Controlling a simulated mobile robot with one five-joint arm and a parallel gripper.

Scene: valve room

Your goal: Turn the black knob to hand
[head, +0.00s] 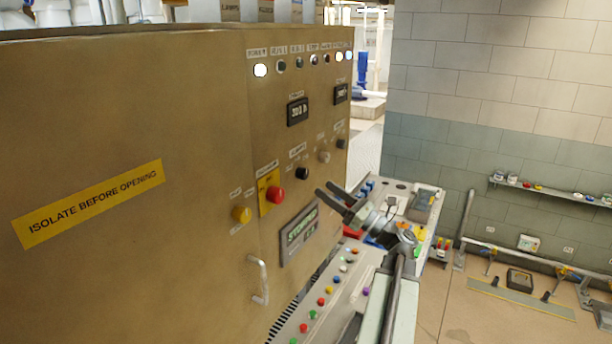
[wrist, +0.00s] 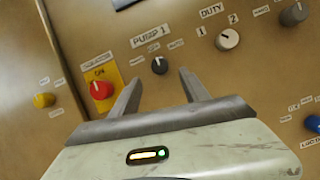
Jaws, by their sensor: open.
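The black knob (wrist: 159,66) sits on the tan panel (wrist: 120,35) under a label reading PUMP 1. Its small position labels are too blurred to read. In the head view the knob (head: 302,173) is left of and above my fingertips, between the red button and the white knob. My gripper (wrist: 159,78) is open and empty, its two fingers pointing at the panel. In the wrist view the knob lies between the fingertips, slightly beyond them. My gripper (head: 326,190) also shows in the head view, apart from the panel.
A white DUTY knob (wrist: 228,39) and a dark grey knob (wrist: 294,14) are to the right. A door handle (head: 259,280) sticks out below.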

